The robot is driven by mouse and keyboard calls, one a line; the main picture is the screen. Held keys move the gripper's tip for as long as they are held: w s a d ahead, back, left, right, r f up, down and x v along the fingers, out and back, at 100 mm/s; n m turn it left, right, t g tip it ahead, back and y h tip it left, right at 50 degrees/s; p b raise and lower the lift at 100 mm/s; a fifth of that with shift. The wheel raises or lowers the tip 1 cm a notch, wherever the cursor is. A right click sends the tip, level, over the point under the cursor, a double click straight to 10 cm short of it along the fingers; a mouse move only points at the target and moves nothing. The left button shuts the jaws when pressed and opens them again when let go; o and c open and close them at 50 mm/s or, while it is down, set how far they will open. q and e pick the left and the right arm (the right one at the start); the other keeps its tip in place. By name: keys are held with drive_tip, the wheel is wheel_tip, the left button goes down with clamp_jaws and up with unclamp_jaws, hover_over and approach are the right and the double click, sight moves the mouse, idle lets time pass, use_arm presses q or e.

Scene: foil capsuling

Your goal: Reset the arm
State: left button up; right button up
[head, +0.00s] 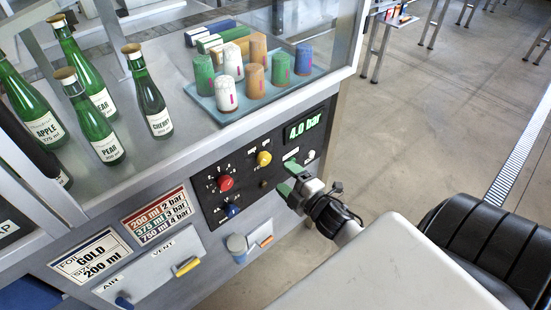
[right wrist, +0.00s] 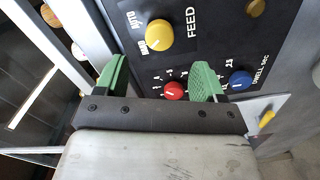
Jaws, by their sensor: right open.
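My right gripper (head: 290,180) has green fingertips and is in front of the lower right part of the black control panel (head: 208,200) in the head view. In the right wrist view its two green fingers (right wrist: 160,80) are spread wide with nothing between them. Behind them the panel shows a yellow FEED knob (right wrist: 159,35), a red knob (right wrist: 174,90) and a blue DWELL knob (right wrist: 240,80). I see no contact with a knob, though the exact gap cannot be told. My left gripper is not in view.
Behind glass stand several green bottles (head: 97,128) and a blue tray (head: 275,98) of coloured capsules. The display (head: 304,126) reads 4.0 bar.

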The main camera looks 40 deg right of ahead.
drive_tip(key=shift+s+d, duration=0.1)
drive_tip(key=shift+s, duration=1)
